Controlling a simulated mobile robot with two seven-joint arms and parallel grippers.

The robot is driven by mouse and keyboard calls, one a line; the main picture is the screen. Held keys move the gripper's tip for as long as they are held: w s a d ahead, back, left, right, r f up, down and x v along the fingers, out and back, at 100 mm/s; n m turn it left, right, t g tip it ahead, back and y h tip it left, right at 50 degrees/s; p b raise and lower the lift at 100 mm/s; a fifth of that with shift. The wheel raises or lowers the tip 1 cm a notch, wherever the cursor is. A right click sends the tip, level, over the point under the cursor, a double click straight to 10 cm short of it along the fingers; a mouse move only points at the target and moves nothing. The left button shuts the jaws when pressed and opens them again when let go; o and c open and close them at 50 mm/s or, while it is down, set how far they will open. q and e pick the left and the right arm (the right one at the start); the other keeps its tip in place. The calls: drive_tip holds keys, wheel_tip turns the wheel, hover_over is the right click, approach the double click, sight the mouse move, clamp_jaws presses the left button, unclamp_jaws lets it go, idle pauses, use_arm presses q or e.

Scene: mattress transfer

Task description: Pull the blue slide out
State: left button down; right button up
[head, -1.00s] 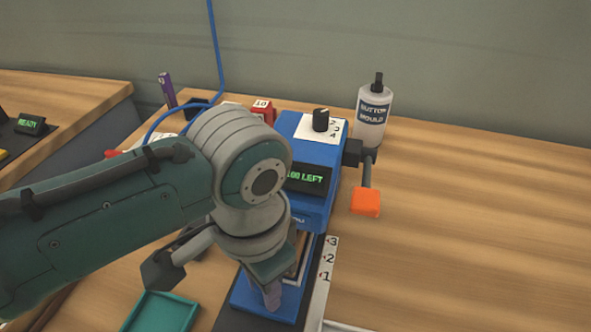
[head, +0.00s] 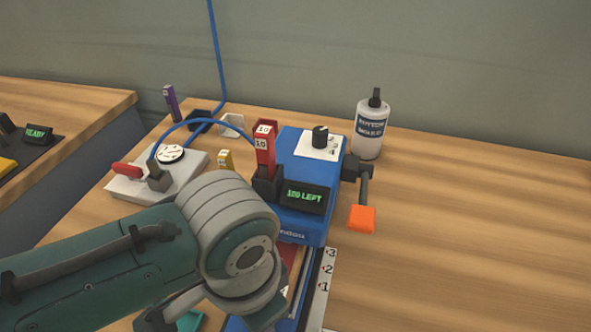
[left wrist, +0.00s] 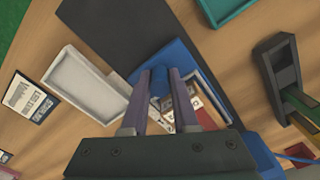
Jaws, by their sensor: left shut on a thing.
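The blue slide (left wrist: 177,54) extends from the front of the blue machine (head: 311,150). My left gripper (left wrist: 168,82) is shut on the slide's blue raised part in the left wrist view, with a finger on each side. A framed recess with a printed, picture-like piece shows just behind the fingers. In the head view my left arm hides most of the slide and the fingertips. My right gripper is not in view.
A numbered white strip (head: 325,283) runs beside the slide. An orange-ended lever (head: 361,218) and a bottle (head: 371,125) stand right of the machine. In the left wrist view, a white tray (left wrist: 62,58), teal tray (left wrist: 208,12) and dark holder (left wrist: 268,62) lie around the slide. The right tabletop is clear.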

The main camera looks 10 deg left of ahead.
use_arm(q)
drive_tip(key=s+p, duration=0.2)
drive_tip(key=s, duration=0.3)
drive_tip(key=s+p, duration=0.3)
drive_tip(key=s, duration=0.2)
drive_tip(key=shift+s+a+r, duration=0.15)
drive_tip(key=shift+s+a, duration=0.05)
drive_tip(key=shift+s, duration=0.15)
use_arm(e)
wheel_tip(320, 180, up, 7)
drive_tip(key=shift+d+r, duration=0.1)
use_arm(q)
drive_tip(key=c, duration=1.1)
unclamp_jaws()
drive_tip(key=shift+o, duration=0.6)
drive_tip(key=shift+s, duration=0.15)
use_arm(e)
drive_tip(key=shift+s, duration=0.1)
